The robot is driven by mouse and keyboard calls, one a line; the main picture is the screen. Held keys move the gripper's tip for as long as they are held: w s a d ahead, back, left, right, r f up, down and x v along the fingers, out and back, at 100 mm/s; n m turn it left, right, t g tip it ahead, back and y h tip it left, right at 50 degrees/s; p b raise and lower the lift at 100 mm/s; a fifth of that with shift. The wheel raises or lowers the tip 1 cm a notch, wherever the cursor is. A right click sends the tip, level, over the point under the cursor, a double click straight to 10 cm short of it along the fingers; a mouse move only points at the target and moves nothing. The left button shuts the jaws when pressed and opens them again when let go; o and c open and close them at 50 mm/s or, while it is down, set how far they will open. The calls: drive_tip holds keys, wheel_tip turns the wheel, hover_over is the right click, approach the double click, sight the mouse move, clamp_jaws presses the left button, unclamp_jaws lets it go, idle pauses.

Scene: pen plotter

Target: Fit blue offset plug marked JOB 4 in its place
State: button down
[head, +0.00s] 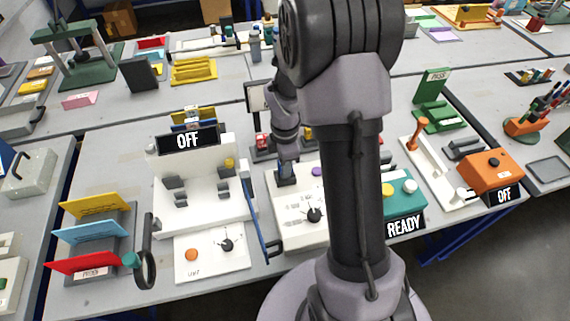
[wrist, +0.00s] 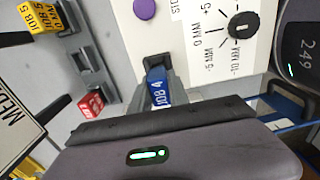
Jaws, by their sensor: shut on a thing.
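The blue plug marked JOB 4 (wrist: 157,88) shows in the wrist view, at the edge of a white panel (wrist: 192,48). My gripper (wrist: 157,78) is shut on it, with dark grey jaw parts around it. Whether the plug's far end sits in a socket is hidden. The panel carries a black dial (wrist: 241,25) with MM marks and a purple button (wrist: 144,8).
A framed white sign (wrist: 15,112) is near the rack. In the head view, a white machine signed OFF (head: 188,139) stands left, and a READY sign (head: 405,228) is right of my arm.

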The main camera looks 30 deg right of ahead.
drive_tip(key=shift+f+b, duration=0.45)
drive_tip(key=shift+f, duration=0.25)
drive_tip(key=c, duration=1.2)
unclamp_jaws()
drive_tip(key=shift+o, duration=0.2)
wheel_tip(320, 180, up, 18)
drive_tip(key=p, duration=0.7)
drive_tip(key=shift+f, duration=0.25)
drive_tip(key=shift+a, duration=0.1)
drive_tip(key=s+a+r+m+t+y+b, duration=0.1)
drive_tip(key=s+a+r+m+t+b, duration=0.1)
drive_tip(key=s+a+m, duration=0.6)
drive_tip(key=s+a+r+m+t+y+b, duration=0.1)
drive_tip(key=s+a+r+m+t+b, duration=0.2)
drive_tip(key=s+a+r+m, duration=0.3)
drive_tip(key=s+a+m, duration=0.2)
drive_tip(key=s+m, duration=0.1)
drive_tip(key=m, duration=0.2)
drive_tip(key=shift+r+t, duration=0.4)
